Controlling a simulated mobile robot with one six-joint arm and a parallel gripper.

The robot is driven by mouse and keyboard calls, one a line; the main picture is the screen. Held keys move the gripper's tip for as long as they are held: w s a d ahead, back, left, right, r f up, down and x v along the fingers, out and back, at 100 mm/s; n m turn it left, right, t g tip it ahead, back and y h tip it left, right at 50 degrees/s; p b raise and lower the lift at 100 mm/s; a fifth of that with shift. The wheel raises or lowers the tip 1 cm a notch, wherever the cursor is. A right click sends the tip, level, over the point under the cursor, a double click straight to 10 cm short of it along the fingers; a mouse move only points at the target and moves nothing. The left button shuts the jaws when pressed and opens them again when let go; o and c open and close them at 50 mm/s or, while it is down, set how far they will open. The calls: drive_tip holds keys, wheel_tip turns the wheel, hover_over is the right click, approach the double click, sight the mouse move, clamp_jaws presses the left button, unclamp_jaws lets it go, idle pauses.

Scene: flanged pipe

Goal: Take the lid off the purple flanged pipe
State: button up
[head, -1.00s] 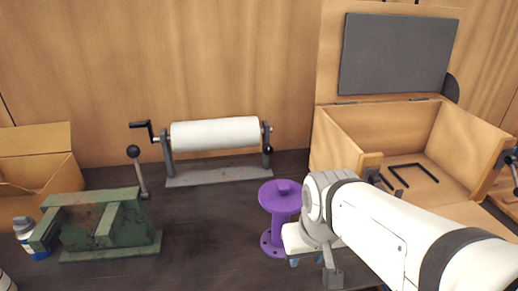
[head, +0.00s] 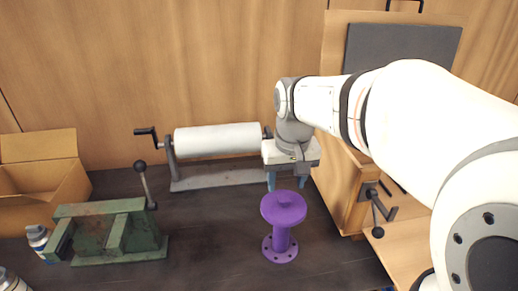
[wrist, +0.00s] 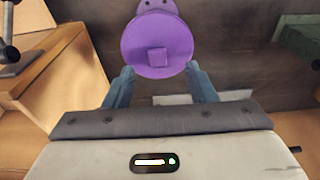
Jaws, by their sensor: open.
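The purple flanged pipe (head: 280,240) stands upright on the dark table, with its bolt-holed base flange flat on the tabletop. Its round purple lid (head: 283,208) sits on top and has a small square knob (head: 285,197). In the wrist view the lid (wrist: 143,38) and its knob (wrist: 158,57) show just beyond the fingertips. My gripper (head: 286,184) is open and empty, pointing down behind the pipe in the head view. Its blue fingers (wrist: 160,72) are spread wider than the knob, with nothing between them.
A white roller on a crank stand (head: 215,140) is behind, close to my gripper. A green vise (head: 108,232) stands at left, beside a bottle (head: 38,240) and an open cardboard box (head: 40,180). A wooden box (head: 345,190) is at right. Table between vise and pipe is clear.

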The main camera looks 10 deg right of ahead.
sight(284, 198)
drive_tip(key=shift+w+r, duration=0.35)
drive_tip(key=shift+w, duration=0.15)
drive_tip(key=shift+w+f, duration=0.1)
drive_tip(key=shift+f, duration=0.3)
drive_tip(key=f, duration=0.4)
drive_tip(key=w+f+p, duration=0.1)
drive_tip(key=f, duration=0.1)
drive_tip(key=shift+d+f, duration=0.25)
drive_tip(key=shift+f, duration=0.1)
drive_tip(key=shift+c, duration=0.4)
drive_tip(key=c, duration=1)
